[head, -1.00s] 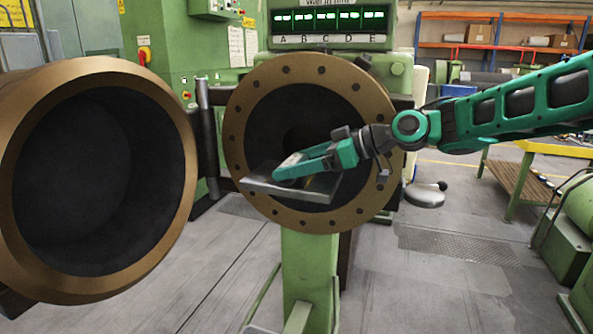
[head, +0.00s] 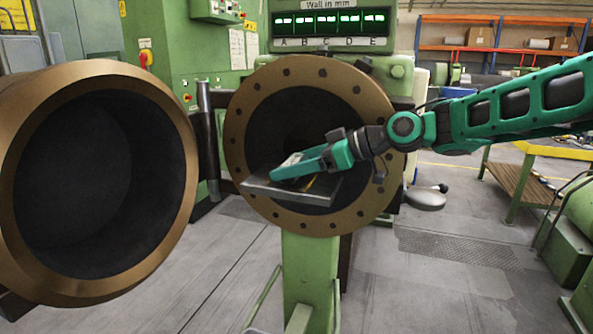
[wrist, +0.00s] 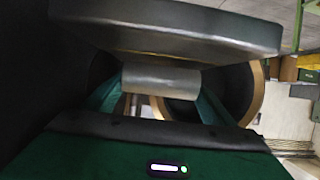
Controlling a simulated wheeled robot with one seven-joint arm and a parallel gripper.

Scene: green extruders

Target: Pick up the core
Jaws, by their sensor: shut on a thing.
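My gripper (head: 275,176) is in front of the bronze-flanged opening in the middle of the head view. It points left and slightly down. In the wrist view its two fingers (wrist: 160,92) are shut on a short grey cylindrical stem. I take this stem to be part of the core (wrist: 165,77). A wide, thick grey body of the core covers the top of the wrist view. In the head view a flat grey slab (head: 255,187) shows at and below the fingers, partly hidden by them. The contact itself is hidden there.
The bolted flange (head: 237,130) stands close behind my gripper on a green post (head: 310,270). A large open bronze-rimmed barrel (head: 185,170) is at the left. A yellow-edged bench (head: 555,150) stands at the right. The floor between is mostly clear.

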